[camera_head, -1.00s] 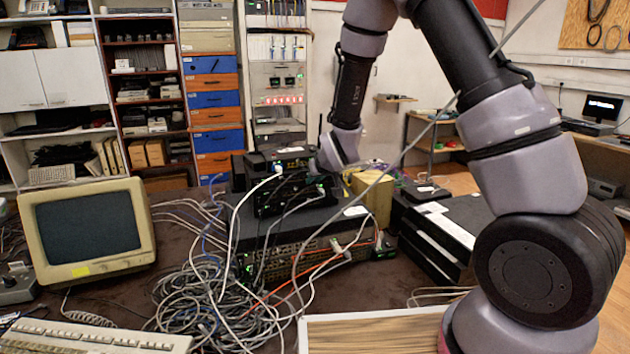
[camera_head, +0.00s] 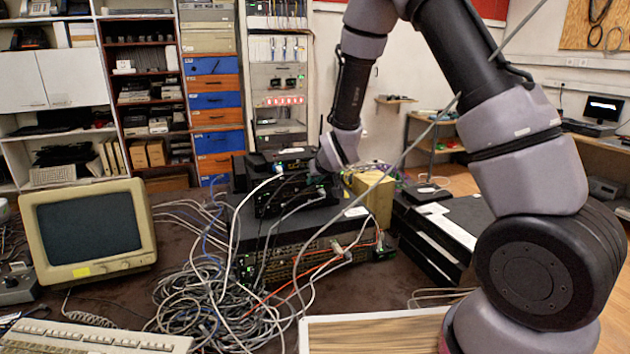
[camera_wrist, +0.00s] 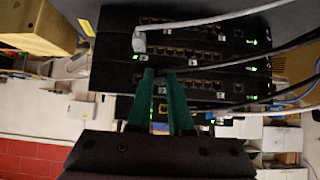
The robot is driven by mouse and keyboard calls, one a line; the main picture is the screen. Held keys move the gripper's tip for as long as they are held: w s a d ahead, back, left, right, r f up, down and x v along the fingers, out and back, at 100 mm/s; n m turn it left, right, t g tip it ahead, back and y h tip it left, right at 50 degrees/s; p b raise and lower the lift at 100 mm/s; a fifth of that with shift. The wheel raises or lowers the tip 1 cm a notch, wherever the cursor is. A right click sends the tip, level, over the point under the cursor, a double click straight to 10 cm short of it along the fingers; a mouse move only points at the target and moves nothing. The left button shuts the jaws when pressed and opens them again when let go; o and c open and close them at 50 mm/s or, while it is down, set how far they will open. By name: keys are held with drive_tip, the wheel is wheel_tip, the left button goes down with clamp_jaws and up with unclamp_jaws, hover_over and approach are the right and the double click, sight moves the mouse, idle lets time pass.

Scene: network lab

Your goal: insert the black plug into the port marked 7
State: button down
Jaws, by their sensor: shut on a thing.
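In the wrist view my gripper (camera_wrist: 159,76) reaches up from the bottom with two green fingers. The fingers are closed on the small black plug (camera_wrist: 164,72), which shows only as a dark shape at their tips. A black cable (camera_wrist: 235,65) runs from there to the right. The tips are at the front of a stack of black network units (camera_wrist: 200,50) with rows of ports. I cannot tell whether the plug is inside a port. The port numbers are too small to read surely. In the head view the unit stack (camera_head: 283,195) stands below my wrist, and the fingers are hidden.
A grey plug (camera_wrist: 138,42) with a grey cable sits in a port just above the fingertips in the wrist view. Another black cable crosses at the right. In the head view a tangle of cables (camera_head: 205,300) lies before the stack, and a yellowish box (camera_head: 376,200) stands right of it.

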drive_tip(key=c, duration=0.8)
unclamp_jaws()
drive_tip(key=shift+w, duration=0.1)
drive_tip(key=shift+o, duration=0.2)
drive_tip(key=s+d+r+m+g, duration=0.1)
drive_tip(key=s+d+r+m, duration=0.1)
drive_tip(key=s+d+r, duration=0.75)
drive_tip(key=s+d+r+m, duration=0.2)
drive_tip(key=s+d+r, duration=0.2)
drive_tip(key=s+r, duration=0.55)
drive_tip(key=s+d+r+m, duration=0.1)
drive_tip(key=s+d+r, duration=0.2)
drive_tip(key=s, duration=0.3)
drive_tip(key=s+d+r+m+g, duration=0.1)
drive_tip(key=s+d+r+m, duration=0.1)
drive_tip(key=s+r, duration=0.3)
drive_tip(key=shift+s+d+r+h, duration=0.35)
drive_tip(key=shift+s+d+h, duration=0.1)
drive_tip(key=shift+s, duration=0.4)
